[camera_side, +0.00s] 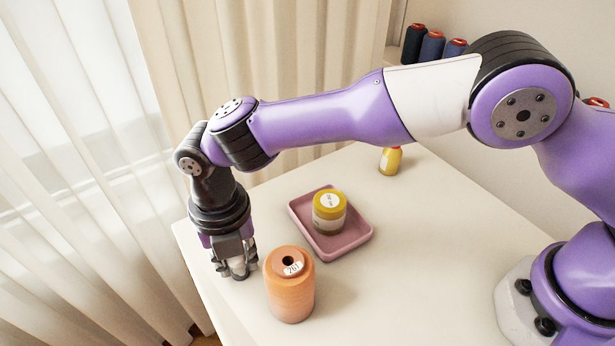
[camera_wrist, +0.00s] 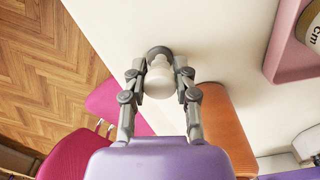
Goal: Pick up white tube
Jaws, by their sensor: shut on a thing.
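The white tube (camera_wrist: 160,78) is between the fingers of my gripper (camera_wrist: 160,88) in the wrist view, with a dark grey rounded part at its far end. My gripper is shut on it. In the side view, my gripper (camera_side: 238,268) points down at the left edge of the table, and only a small pale part of the tube shows between the fingers. I cannot tell whether the tube touches the table.
An orange thread spool (camera_side: 290,287) stands close to the right of my gripper. Behind it, a pink tray (camera_side: 348,243) holds a yellow-lidded jar (camera_side: 329,212). A yellow bottle (camera_side: 390,161) stands farther back. The table (camera_side: 420,270) is clear at the right.

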